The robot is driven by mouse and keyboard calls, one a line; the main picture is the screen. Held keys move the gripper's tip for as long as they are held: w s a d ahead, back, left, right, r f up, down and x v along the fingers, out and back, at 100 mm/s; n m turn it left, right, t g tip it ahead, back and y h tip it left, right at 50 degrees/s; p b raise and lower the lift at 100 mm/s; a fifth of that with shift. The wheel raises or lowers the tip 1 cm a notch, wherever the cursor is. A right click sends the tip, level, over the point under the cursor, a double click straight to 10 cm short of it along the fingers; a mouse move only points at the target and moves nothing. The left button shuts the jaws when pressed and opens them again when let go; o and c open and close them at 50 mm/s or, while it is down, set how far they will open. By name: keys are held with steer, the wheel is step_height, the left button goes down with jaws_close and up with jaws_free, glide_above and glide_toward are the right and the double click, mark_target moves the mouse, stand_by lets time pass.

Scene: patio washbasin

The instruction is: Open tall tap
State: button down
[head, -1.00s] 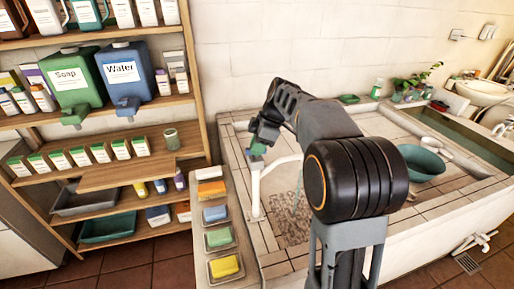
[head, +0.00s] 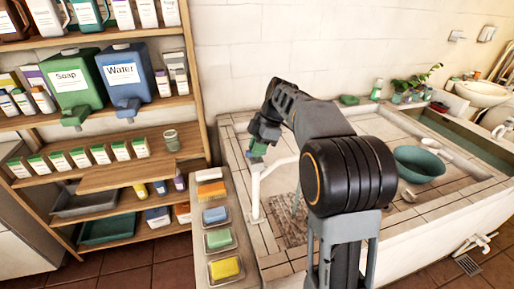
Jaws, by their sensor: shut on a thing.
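The tall tap (head: 256,196) is a white pipe that rises at the left edge of the tiled basin and bends over to the right. My gripper (head: 257,148) is at its top, shut on a small green part there that looks like the tap's handle. The fingers hide most of this part, so its angle cannot be told. My arm hides the right side of the spout. A faint pale streak shows below the spout, but I cannot tell whether it is running water.
A green bowl (head: 419,163) stands on the basin's tiles to the right of my arm. Soap dishes (head: 222,241) line the ledge at the basin's left. A wooden shelf (head: 187,75) with Soap and Water canisters (head: 123,73) stands further left. A plant (head: 425,77) sits at the back.

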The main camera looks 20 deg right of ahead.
steer(key=c, duration=1.1)
jaws_free()
steer(key=shift+o, duration=0.2)
steer(key=p+v, duration=0.1)
steer(key=v, duration=1.2)
steer(key=shift+r, duration=0.4)
